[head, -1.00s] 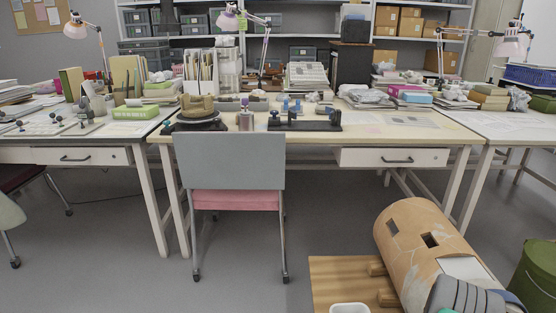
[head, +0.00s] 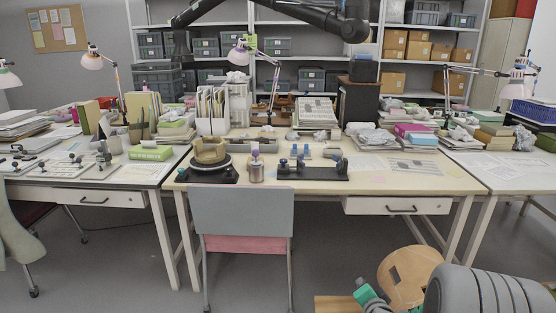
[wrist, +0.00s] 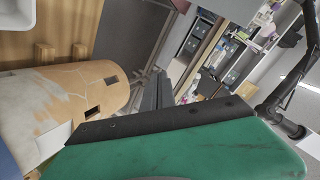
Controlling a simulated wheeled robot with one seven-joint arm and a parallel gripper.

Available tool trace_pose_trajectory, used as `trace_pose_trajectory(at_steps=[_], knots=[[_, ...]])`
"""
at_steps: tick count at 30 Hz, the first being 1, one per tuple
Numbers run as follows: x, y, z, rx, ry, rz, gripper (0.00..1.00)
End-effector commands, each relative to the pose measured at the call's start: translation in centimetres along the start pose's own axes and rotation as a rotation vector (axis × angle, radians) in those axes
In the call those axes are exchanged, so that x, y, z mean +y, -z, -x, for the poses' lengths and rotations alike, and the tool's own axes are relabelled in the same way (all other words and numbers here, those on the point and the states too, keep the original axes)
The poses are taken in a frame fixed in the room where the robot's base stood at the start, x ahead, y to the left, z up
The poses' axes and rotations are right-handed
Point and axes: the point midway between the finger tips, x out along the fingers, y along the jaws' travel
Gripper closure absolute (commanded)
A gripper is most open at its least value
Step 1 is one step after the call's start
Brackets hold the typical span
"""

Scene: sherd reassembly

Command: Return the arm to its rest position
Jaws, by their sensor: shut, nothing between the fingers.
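My gripper shows in the wrist view (wrist: 160,92) as dark, narrow fingers, shut and empty, beyond a black bar and a green panel. In the head view, a teal and grey part of my arm shows at the bottom right; the fingertips cannot be made out there. The gripper is apart from the worktable (head: 330,187). On the table, a tan pottery bowl (head: 209,151) with an uneven rim sits on a black turntable (head: 207,174). A black stand (head: 313,172) with small blue parts is to its right.
A large terracotta cylinder (head: 405,270) with square holes lies by my arm at lower right; it also shows in the wrist view (wrist: 85,95). A grey chair (head: 242,211) stands before the table. Desk lamps (head: 239,55) rise behind. Open floor lies right of the chair.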

Motion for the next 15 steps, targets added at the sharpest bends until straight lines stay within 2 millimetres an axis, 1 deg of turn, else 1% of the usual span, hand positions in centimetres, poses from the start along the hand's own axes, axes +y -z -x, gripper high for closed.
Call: trace_pose_trajectory(at_steps=[1,2,3,5,6,8,9,11,12,15], knots=[[-6.0,1.1,2.8,-0.1,-0.013,0.124,1.0],[-7.9,0.8,4.1,-0.163,-0.032,0.199,1.0],[-10.1,0.5,6.2,-0.244,-0.059,0.296,1.0],[-13.1,0.3,9.8,-0.359,-0.101,0.436,1.0],[-14.8,0.4,12.6,-0.433,-0.13,0.524,1.0],[-16.9,0.8,17.2,-0.538,-0.176,0.646,1.0],[-18.0,1.1,20.3,-0.607,-0.206,0.715,1.0],[-19.0,1.5,24.5,-0.695,-0.243,0.798,1.0],[-19.4,1.7,26.9,-0.746,-0.263,0.839,1.0],[-19.6,2.0,31.0,-0.835,-0.297,0.901,1.0]])
